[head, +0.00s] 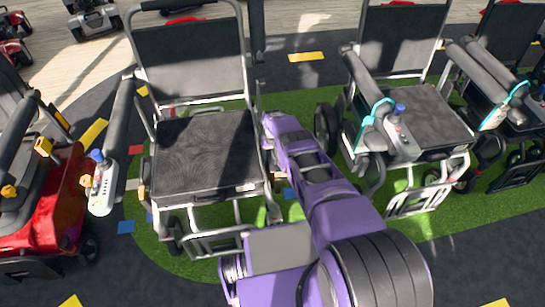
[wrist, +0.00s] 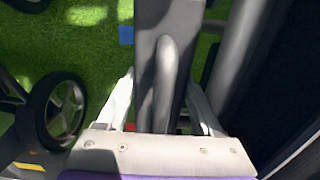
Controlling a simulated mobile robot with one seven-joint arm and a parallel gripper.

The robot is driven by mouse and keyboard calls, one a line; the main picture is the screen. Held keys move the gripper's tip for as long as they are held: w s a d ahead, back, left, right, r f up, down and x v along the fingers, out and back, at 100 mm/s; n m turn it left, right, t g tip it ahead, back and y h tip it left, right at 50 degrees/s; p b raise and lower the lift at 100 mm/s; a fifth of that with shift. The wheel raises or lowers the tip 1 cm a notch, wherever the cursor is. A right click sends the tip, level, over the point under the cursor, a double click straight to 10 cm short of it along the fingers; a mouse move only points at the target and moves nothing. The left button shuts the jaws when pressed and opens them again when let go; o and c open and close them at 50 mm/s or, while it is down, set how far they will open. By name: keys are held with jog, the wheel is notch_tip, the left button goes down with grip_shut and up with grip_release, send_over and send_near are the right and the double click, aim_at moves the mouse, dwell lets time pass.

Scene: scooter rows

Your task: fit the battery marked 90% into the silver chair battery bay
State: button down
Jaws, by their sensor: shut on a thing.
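A chair with a silver frame and dark seat (head: 205,150) stands on the green mat left of my purple arm. Its battery bay cannot be made out. In the wrist view my gripper (wrist: 165,105) has its two pale fingers closed on the sides of a dark grey block with a raised rounded handle (wrist: 165,55). This looks like a battery, but no 90% marking is readable. The block hangs over green ground. In the head view my gripper and the block are hidden or cannot be picked out around the arm, close to the chair's right side.
A chair with cyan trim (head: 420,120) stands right of my arm, with another beyond it. A red scooter (head: 50,215) is at the left. A black wheel (wrist: 55,110) is left of the block, and a dark tube (wrist: 240,55) runs close on its right.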

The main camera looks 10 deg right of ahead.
jog(key=shift+w+r, duration=0.15)
jog(key=shift+c, duration=0.3)
grip_release()
jog(key=shift+o, duration=0.3)
jog(key=shift+s+a, duration=0.2)
jog(key=shift+s, duration=0.05)
jog(key=shift+s+f, duration=0.15)
jog(key=shift+f, duration=0.15)
notch_tip(320, 180, up, 18)
jog(key=p, duration=0.7)
jog(key=shift+w+d+p, duration=0.25)
jog(key=shift+w+p, duration=0.05)
jog(key=shift+p, duration=0.1)
